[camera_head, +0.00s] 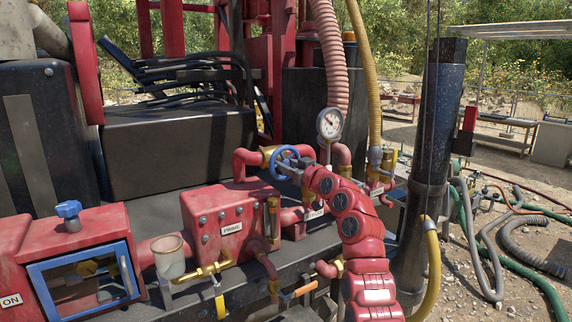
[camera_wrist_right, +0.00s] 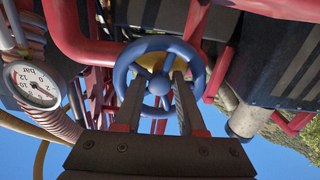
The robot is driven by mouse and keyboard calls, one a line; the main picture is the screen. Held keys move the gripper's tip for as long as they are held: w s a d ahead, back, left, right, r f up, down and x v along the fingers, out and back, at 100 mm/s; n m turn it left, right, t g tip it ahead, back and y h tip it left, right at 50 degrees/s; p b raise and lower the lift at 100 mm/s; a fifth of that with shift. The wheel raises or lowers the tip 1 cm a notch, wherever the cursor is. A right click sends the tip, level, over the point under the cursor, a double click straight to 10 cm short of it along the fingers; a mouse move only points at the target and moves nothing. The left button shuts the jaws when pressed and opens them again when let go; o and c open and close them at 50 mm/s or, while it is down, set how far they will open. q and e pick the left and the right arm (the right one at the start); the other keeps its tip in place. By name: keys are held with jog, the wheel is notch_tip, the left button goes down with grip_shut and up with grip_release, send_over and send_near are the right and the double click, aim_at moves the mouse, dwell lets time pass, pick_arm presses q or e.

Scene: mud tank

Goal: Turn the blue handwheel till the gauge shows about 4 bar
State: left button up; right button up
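The blue handwheel (camera_head: 283,158) sits on the red pipework beside a brass fitting. It also shows in the right wrist view (camera_wrist_right: 160,45), with its hub between my two fingers. My right gripper (camera_head: 288,168) is at the wheel; its fingers (camera_wrist_right: 160,84) are apart, one on each side of the hub. I cannot tell whether they touch the wheel. The round white pressure gauge (camera_head: 329,123) stands just right of the wheel. In the wrist view the gauge (camera_wrist_right: 34,85) is tilted and marked bar; its needle is too small to read surely. My left gripper is not in view.
A red tank (camera_head: 225,220) labelled PRIME stands left of my right arm. A smaller blue knob (camera_head: 69,212) tops a red box at the left. A thick black post (camera_head: 436,130) rises to the right. Pink and yellow hoses hang behind the gauge.

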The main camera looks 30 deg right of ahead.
grip_shut()
jog(key=m+b, duration=0.1)
jog(key=b, duration=0.1)
jog(key=shift+f+b, duration=0.2)
jog(key=shift+b, duration=0.15)
jog(key=shift+r+m, duration=0.2)
jog(key=shift+m, duration=0.3)
jog(key=shift+r, duration=0.1)
jog(key=shift+o, duration=0.9)
grip_release()
jog(key=shift+s, duration=0.1)
